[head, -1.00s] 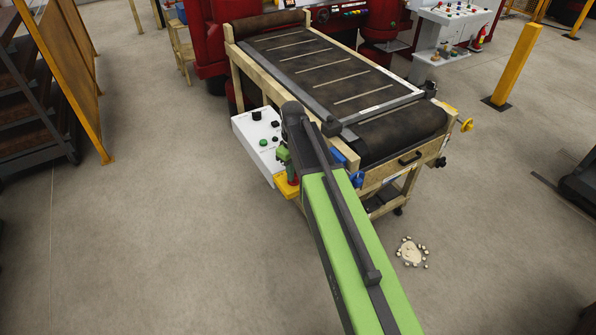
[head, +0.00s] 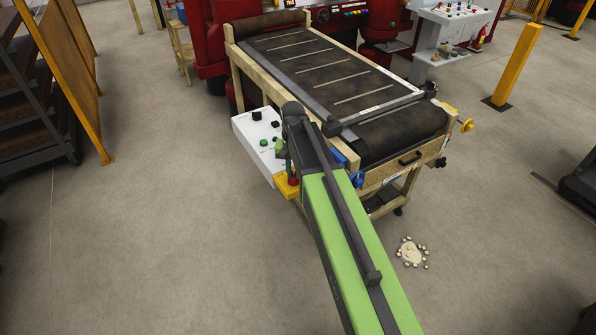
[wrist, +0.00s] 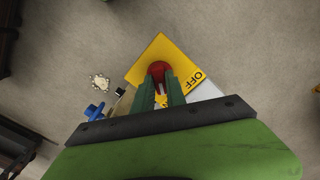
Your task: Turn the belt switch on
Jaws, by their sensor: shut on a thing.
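The belt switch has a yellow plate (wrist: 150,58) with the word OFF on its right side and a red knob (wrist: 159,70) over it. My gripper (wrist: 160,82) has its green fingers at the knob, one on each side, and is shut on it. In the head view the yellow plate (head: 285,188) sticks out at the lower end of the white control box, with the red knob partly hidden by my arm. The knob's exact turn is hard to tell.
The white control box (head: 256,145) carries black and green buttons. A blue part (head: 357,179) sits on the frame near my arm. Floor to the left is clear; crumbs (head: 412,252) lie at right.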

